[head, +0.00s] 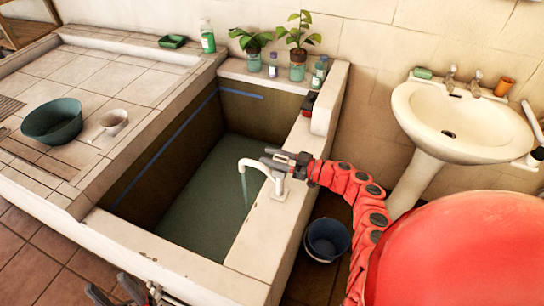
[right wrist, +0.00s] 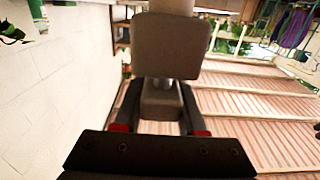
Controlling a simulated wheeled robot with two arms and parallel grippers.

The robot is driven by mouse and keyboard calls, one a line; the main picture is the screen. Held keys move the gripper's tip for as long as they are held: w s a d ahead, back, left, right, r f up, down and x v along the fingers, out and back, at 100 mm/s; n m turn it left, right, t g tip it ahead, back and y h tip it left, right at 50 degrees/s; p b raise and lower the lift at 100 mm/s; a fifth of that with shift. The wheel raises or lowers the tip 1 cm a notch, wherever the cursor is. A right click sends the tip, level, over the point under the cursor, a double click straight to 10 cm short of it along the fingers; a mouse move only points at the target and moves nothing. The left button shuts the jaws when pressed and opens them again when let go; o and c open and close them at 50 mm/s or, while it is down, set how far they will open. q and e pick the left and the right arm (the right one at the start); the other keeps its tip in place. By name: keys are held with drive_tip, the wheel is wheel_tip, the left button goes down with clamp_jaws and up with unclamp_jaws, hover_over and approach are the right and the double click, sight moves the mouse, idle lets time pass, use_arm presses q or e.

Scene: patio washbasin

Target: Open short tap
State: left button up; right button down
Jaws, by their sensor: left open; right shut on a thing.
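The short tap (head: 262,168) is a white curved spout on the right rim of the sunken basin. A thin blue-green stream (head: 244,190) falls from its spout into the water. My right gripper (head: 282,160) reaches in from the right and is shut on the tap's handle. In the right wrist view the handle (right wrist: 160,98) is a grey block between my two dark fingers, with a wider grey piece beyond it. My left gripper (head: 128,290) is open and empty at the bottom left, in front of the basin's near wall.
The basin (head: 255,245) holds greenish water (head: 205,200). A dark bucket (head: 327,240) stands on the floor right of it. A white washbasin (head: 460,125) is at the right. Potted plants and bottles line the back ledge.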

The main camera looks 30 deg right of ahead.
drive_tip(key=shift+a+f, duration=0.1)
drive_tip(key=shift+f, duration=0.15)
idle(0.3)
drive_tip(key=shift+c, duration=2.4)
unclamp_jaws()
drive_tip(key=shift+r, duration=0.15)
drive_tip(key=v, duration=1.1)
drive_tip(key=shift+w, duration=0.15)
drive_tip(key=b, duration=0.2)
approach(288, 162)
drive_tip(key=shift+v, duration=1)
